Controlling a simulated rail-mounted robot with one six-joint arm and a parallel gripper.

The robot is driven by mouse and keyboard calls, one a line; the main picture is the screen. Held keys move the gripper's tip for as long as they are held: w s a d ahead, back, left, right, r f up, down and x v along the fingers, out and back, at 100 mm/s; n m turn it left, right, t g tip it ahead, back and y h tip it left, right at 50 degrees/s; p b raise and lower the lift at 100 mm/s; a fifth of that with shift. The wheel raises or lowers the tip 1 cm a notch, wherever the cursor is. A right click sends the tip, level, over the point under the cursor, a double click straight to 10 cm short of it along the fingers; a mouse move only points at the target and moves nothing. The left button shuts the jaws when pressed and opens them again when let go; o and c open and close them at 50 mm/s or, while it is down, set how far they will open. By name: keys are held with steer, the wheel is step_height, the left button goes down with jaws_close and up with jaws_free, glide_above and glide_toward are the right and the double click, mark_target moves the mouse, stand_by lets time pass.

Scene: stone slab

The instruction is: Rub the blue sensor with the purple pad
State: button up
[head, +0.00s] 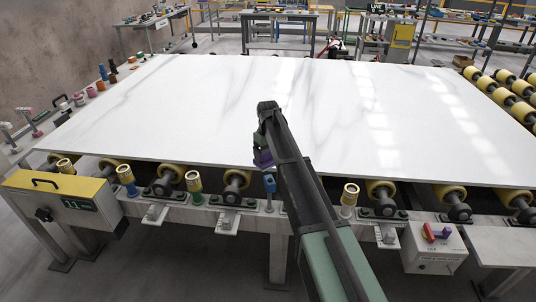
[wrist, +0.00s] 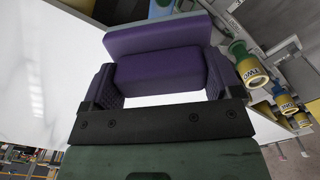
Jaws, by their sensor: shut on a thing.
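The purple pad (wrist: 155,62) fills the top middle of the wrist view. My gripper (wrist: 160,78) is shut on it, with one finger at each side. In the head view the pad (head: 263,159) is a small purple patch at the end of my gripper (head: 265,145), near the slab's front edge. The blue sensor (head: 270,184) stands upright on the front rail, just below the pad in the picture. A blue piece (wrist: 161,8), seemingly this sensor, shows beyond the pad in the wrist view. The pad partly hides it, so I cannot tell the gap between them.
The white stone slab (head: 190,110) lies on yellow rollers. Along the front rail stand a blue-and-yellow cylinder (head: 126,181), a green-and-yellow one (head: 194,187) and a yellow one (head: 349,196). A yellow-topped box (head: 62,197) is at left, a switch box (head: 434,247) at right.

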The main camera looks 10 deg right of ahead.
mark_target(270, 167)
step_height(270, 167, down, 7)
steer(key=b, duration=0.6)
steer(key=shift+r, duration=0.15)
steer(key=shift+s+d+r, duration=0.1)
steer(key=shift+s+r, duration=0.1)
steer(key=shift+s, duration=0.45)
steer(key=shift+s+d+r, duration=0.1)
steer(key=shift+s+r, duration=0.05)
steer(key=shift+s, duration=1.15)
steer(key=shift+w+d, duration=0.1)
steer(key=shift+w, duration=0.05)
steer(key=w, duration=0.3)
steer(key=shift+w+a, duration=0.15)
steer(key=shift+a, duration=0.05)
steer(key=shift+w+r+p, duration=0.2)
steer(key=shift+w+p, duration=0.05)
steer(key=shift+p, duration=0.25)
step_height(270, 167, up, 7)
steer(key=p, duration=0.7)
steer(key=shift+s, duration=0.1)
steer(key=shift+f, duration=0.15)
